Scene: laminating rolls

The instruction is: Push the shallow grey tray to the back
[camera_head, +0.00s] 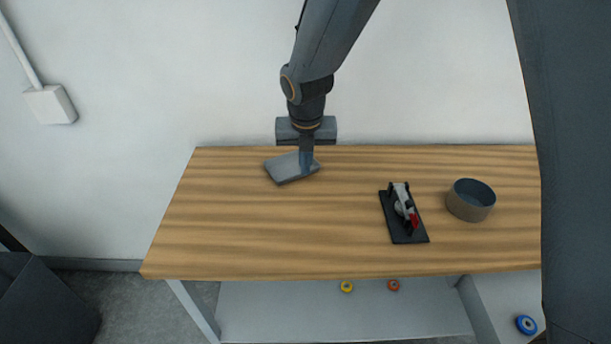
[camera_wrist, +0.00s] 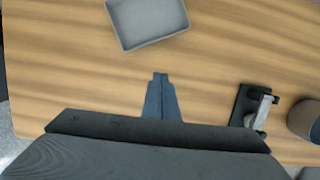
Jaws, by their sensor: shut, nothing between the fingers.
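The shallow grey tray (camera_head: 283,172) lies on the wooden table near its back edge, left of the middle. It is turned at a slight angle. In the head view my gripper (camera_head: 306,164) covers its right part. In the wrist view the tray (camera_wrist: 150,42) lies beyond the fingertips, with its front side facing them. My gripper (camera_wrist: 160,76) points down with its fingers together and nothing between them. A strip of bare wood shows between fingertips and tray in the wrist view. I cannot tell the fingertips' exact height.
A black toggle clamp (camera_head: 408,232) and a round grey pot (camera_head: 470,207) stand to the right on the table (camera_head: 240,240). The wall is just behind the back edge. The table's left and front are clear. Yellow, orange and blue rolls lie below.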

